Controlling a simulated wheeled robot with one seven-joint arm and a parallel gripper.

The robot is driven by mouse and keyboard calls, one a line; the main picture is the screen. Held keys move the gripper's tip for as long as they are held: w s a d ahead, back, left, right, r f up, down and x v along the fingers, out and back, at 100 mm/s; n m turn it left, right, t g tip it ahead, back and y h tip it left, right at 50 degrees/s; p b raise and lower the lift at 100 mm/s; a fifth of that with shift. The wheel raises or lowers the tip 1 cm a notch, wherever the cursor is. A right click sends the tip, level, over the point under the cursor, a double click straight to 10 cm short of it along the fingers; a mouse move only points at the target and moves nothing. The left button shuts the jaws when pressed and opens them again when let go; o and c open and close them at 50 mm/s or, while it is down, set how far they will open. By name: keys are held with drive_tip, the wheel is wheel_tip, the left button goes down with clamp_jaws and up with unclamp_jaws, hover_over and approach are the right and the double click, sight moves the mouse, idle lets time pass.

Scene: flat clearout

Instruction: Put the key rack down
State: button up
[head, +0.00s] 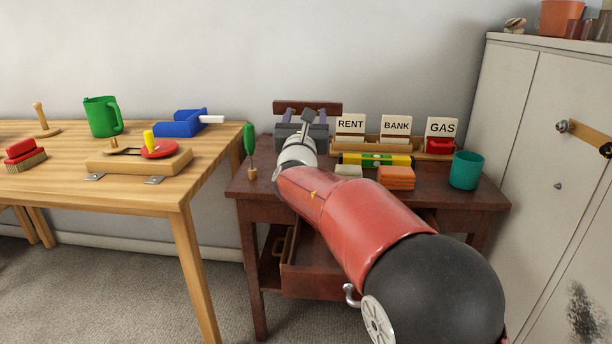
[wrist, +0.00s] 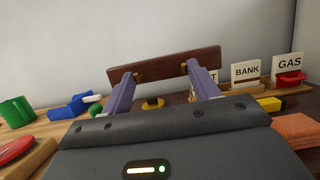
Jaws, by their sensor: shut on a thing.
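The key rack (head: 307,107) is a dark brown wooden bar, held level near the wall above the back of the dark red-brown desk (head: 325,179). My gripper (head: 303,121) is shut on it. In the wrist view the key rack (wrist: 165,65) lies across the tips of both purple-grey fingers (wrist: 160,83), tilted a little in the picture. A small brass-coloured knob shows below its middle. The rack looks clear of the desk top, but the arm hides part of what is beneath it.
RENT, BANK and GAS cards (head: 396,127) stand in a wooden holder right of the rack. A green-handled tool (head: 249,150) stands at the left. The desk drawer (head: 312,265) is partly open.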

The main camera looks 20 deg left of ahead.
wheel_tip(320, 180, down, 14)
idle(0.4)
drive_tip(key=shift+f+b, duration=0.4)
drive_tip(key=shift+b, duration=0.3)
drive_tip(key=shift+f, duration=0.15)
drive_tip(key=o, duration=1.1)
drive_tip(key=shift+f, duration=0.15)
